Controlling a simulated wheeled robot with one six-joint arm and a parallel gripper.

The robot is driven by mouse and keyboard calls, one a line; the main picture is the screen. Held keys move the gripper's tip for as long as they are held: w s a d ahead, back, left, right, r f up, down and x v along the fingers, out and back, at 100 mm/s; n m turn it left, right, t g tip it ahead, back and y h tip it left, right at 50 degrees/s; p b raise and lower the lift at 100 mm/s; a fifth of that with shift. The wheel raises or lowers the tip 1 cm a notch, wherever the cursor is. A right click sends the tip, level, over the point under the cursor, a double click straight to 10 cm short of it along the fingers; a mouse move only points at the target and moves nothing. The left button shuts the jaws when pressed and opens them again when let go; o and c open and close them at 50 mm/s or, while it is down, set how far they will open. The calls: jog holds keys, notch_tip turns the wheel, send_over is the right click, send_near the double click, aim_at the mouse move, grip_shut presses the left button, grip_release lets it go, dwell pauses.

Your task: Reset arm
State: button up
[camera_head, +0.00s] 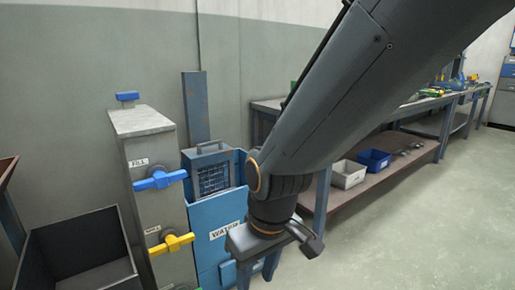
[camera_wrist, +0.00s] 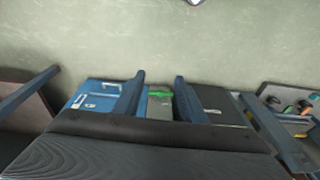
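My gripper (camera_head: 257,272) hangs at the end of my dark grey arm in the head view, pointing down in front of the blue tank labelled WATER (camera_head: 228,232). In the wrist view my gripper (camera_wrist: 159,82) shows two blue-grey fingers standing apart, with nothing held between them. A green handle (camera_wrist: 160,95) on a grey surface shows in the gap, seemingly beyond the fingers. The arm crosses the head view from upper right and hides part of the workbench.
A grey cabinet (camera_head: 153,205) carries a blue valve handle (camera_head: 160,180) and a yellow one (camera_head: 171,243). A wire basket (camera_head: 213,178) sits at the tank. A dark open bin (camera_head: 80,245) is at left. The workbench shelf (camera_head: 395,165) holds small bins. Floor at right is clear.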

jog(key=s+d+r+m+g+h, duration=0.1)
jog(key=s+d+r+m+g, duration=0.1)
jog(key=s+d, duration=0.4)
jog(key=d+r+m+p, duration=0.2)
jog(key=d+r+p, duration=0.4)
jog(key=r+p, duration=0.3)
jog(key=s+d+r+m+p, duration=0.1)
jog(key=d+r+m+p, duration=0.2)
jog(key=d+r+p, duration=0.4)
notch_tip(320, 180, up, 2)
jog(key=p, duration=0.8)
jog(key=shift+s+d+r+h, duration=0.15)
jog(key=shift+s+d+h, duration=0.1)
jog(key=shift+h, duration=0.05)
